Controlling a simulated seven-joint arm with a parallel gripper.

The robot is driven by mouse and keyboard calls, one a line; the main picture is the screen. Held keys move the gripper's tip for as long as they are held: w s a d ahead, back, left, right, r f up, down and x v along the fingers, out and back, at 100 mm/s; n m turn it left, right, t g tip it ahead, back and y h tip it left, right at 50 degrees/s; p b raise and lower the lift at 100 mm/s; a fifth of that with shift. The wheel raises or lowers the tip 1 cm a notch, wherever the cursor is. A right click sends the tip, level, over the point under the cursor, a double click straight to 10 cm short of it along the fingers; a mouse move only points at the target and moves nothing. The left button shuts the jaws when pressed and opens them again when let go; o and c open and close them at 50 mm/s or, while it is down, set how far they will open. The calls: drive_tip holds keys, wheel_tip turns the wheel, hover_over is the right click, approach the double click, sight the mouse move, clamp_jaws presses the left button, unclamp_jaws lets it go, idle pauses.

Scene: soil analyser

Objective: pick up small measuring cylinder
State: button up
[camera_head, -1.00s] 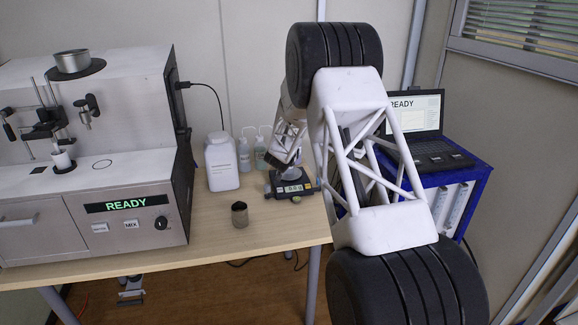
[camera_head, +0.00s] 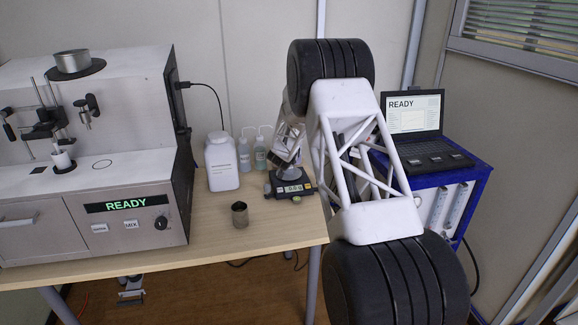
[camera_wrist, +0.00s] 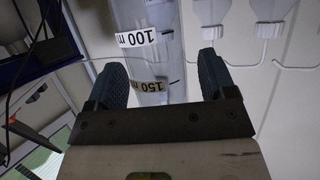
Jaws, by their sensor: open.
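A clear measuring cylinder (camera_wrist: 168,62) with labels reading "100 m" and "150 m" shows in the wrist view. It lies in line with the gap between the two dark fingers of my gripper (camera_wrist: 162,72). My gripper is open, with a finger on each side of the cylinder in the picture. I cannot tell how deep the cylinder sits between them. In the head view my gripper (camera_head: 288,152) is low over the balance (camera_head: 291,188), angled down. The cylinder is mostly hidden there by my arm and gripper.
The analyser (camera_head: 110,215) fills the left. A laptop (camera_head: 415,125) sits on a blue cart (camera_head: 471,180) at right.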

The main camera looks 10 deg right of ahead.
drive_tip(key=c, duration=1.3)
drive_tip(key=shift+r, duration=0.15)
drive_tip(key=s+r, duration=0.1)
drive_tip(key=s, duration=0.4)
drive_tip(key=s+a+r, duration=0.1)
drive_tip(key=s+r, duration=0.1)
drive_tip(key=s, duration=0.3)
drive_tip(key=s+r, duration=0.1)
drive_tip(key=s, duration=0.5)
drive_tip(key=shift+a+r, duration=0.2)
drive_tip(key=shift+r, duration=0.15)
